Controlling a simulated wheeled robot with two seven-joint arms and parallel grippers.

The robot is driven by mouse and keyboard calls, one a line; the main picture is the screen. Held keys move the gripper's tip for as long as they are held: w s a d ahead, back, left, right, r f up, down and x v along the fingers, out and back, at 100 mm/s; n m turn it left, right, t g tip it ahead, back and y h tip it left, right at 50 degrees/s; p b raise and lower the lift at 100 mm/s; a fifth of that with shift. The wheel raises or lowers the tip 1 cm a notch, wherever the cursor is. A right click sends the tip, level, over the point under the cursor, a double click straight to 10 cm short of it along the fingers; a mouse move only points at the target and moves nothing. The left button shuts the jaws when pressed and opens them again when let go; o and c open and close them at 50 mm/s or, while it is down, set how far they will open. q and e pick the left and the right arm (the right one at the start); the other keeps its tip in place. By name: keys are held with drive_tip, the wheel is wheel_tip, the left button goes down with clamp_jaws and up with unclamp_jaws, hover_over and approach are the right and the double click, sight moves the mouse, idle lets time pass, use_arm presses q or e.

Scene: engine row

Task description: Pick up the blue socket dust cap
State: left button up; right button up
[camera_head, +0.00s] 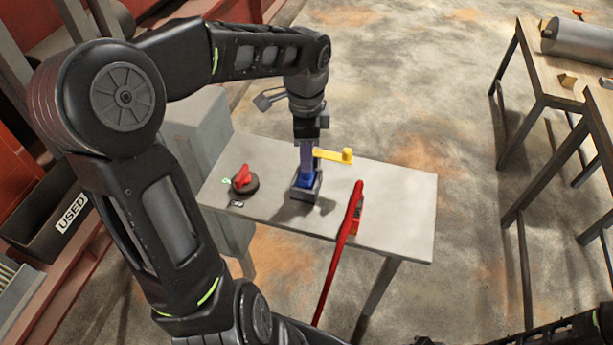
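The blue socket dust cap (306,181) sits low on a grey socket block on the small grey table, with a blue upright part rising from it. A yellow lever (333,155) sticks out to the right beside it. My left gripper (308,137) points straight down, directly above the blue part, and its tip seems to meet or overlap the upright's top. Its fingers are dark and small, so I cannot tell whether they are open or shut, or touching it. My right arm shows only at the lower right corner; its gripper is not clearly visible.
A red knob on a dark round base (244,181) stands left on the table (400,205). A long red handle (343,238) rises at the table's front, right of the block. A black bin marked USED (35,222) is at left. Wooden workbenches (548,80) stand at right.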

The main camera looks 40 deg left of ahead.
sight(306, 176)
use_arm(q)
drive_tip(key=shift+f, duration=2)
clamp_jaws()
